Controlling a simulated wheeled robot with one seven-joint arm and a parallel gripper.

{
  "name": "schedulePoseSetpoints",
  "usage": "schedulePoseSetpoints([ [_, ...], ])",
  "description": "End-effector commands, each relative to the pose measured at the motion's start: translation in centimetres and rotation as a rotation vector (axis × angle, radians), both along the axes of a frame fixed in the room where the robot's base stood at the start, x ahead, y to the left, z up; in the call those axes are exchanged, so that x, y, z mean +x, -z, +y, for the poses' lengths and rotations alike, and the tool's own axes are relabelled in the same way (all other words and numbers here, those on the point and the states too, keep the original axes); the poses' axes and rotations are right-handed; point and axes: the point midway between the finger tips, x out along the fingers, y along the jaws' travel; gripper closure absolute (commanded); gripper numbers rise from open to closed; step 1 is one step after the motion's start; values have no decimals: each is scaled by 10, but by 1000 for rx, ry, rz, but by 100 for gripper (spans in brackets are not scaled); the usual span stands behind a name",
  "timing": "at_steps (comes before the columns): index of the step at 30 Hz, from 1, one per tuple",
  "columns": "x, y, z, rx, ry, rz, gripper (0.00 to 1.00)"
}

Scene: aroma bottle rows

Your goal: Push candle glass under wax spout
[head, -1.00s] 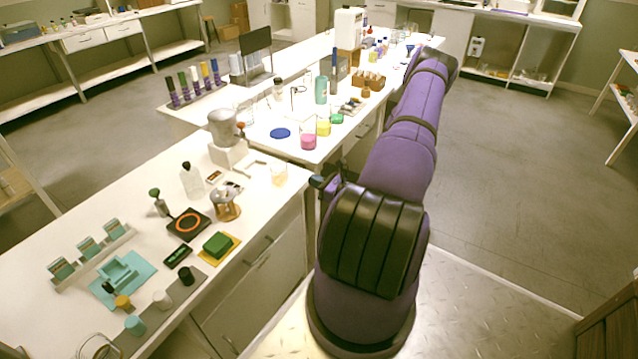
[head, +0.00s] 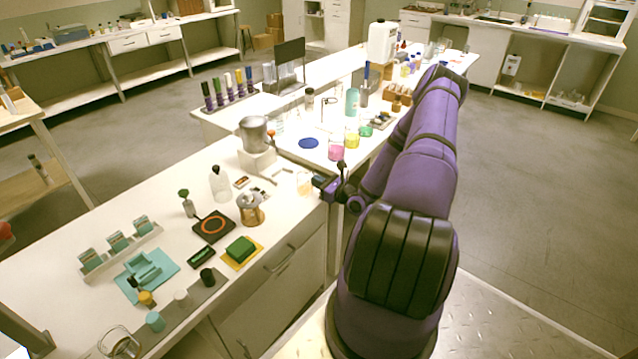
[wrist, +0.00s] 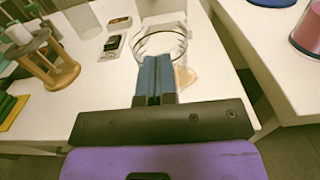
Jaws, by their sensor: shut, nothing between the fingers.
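The candle glass (head: 304,184), a small clear cup with a pale tint, stands near the right edge of the near bench. In the wrist view the glass (wrist: 165,40) is straight ahead of my fingertips, which overlap its near lower side; I cannot tell if they touch it. My gripper (head: 322,186) is low at the bench edge, just right of the glass. Its blue fingers (wrist: 155,62) are closed together and empty. The wax pot (head: 254,130), grey with an orange part by its spout, sits on a white block (head: 257,159) behind and left of the glass.
A wooden-framed stand (head: 250,208) is left of the glass and a clear bottle (head: 220,184) beyond it. Small flat items (head: 242,182) lie between bottle and glass. A second bench with a pink-filled beaker (head: 336,152) is behind, across a gap.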

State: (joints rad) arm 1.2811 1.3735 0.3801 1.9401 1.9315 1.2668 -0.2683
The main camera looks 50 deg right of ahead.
Motion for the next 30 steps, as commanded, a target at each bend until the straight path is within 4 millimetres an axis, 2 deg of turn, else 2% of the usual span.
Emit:
schedulePoseSetpoints([
  [5,12,0,1,-2,-3,0,100],
  [12,75,0,7,-2,-4,-1,100],
  [15,97,0,8,-2,-3,-1,100],
  [18,111,0,9,-1,-1,0,100],
  [22,118,0,9,0,-1,0,100],
  [30,118,0,10,1,-1,0,100],
])
